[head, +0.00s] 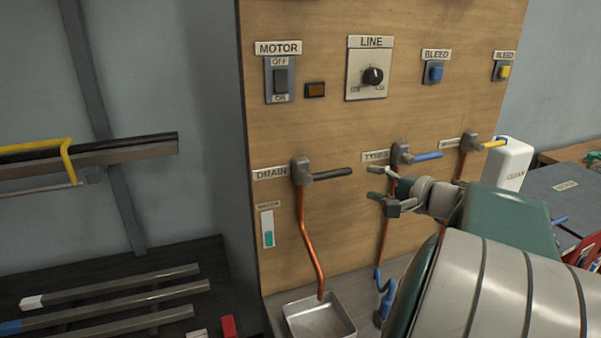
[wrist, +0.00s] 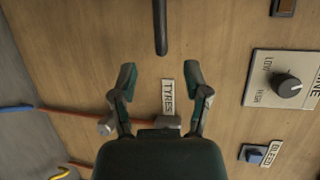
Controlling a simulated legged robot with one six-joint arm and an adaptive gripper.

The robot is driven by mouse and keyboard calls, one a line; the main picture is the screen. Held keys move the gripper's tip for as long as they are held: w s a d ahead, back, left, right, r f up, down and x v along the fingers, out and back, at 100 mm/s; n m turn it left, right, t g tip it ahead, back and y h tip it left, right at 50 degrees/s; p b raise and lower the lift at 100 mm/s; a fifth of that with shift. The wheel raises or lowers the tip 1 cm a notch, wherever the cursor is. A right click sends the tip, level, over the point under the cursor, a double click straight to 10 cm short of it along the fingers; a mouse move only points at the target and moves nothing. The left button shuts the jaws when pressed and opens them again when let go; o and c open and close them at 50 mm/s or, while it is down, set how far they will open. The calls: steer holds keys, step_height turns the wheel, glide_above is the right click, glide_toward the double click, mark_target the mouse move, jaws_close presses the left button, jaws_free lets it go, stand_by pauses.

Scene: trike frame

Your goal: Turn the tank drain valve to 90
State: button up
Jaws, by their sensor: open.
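The drain valve (head: 302,171) is on the wooden panel beside a DRAIN label (head: 271,173). Its black lever (head: 332,174) points right, roughly level, in the head view. A copper pipe (head: 309,238) runs down from the valve. In the wrist view the dark lever (wrist: 160,27) comes in from the top edge, its tip ahead of the fingers and roughly centred between them; the valve body is out of that view. My gripper (head: 377,183) is open and empty, to the right of the lever's tip and apart from it; both fingers also show in the wrist view (wrist: 157,82).
The tyres valve (head: 401,155) with a blue lever is close behind my gripper. A yellow-levered valve (head: 470,143) and a white bottle (head: 512,162) are further right. The motor switch (head: 280,80) and line knob (head: 372,76) are above. A metal tray (head: 345,326) stands below the drain pipe.

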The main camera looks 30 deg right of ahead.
mark_target(337, 175)
steer(key=w, duration=0.2)
steer(key=w+f, duration=0.1)
steer(key=w, duration=0.1)
steer(key=shift+d, duration=0.2)
steer(key=w+a, duration=0.1)
steer(key=w, duration=0.3)
steer(key=w+a, duration=0.1)
steer(key=w, duration=0.1)
steer(key=shift+a+f, duration=0.35)
steer(key=shift+f, duration=0.05)
steer(key=shift+w+d+f, duration=0.1)
steer(key=shift+w+d, duration=0.05)
steer(key=shift+d, duration=0.45)
steer(key=c, duration=0.6)
steer(key=shift+a, duration=0.25)
jaws_close()
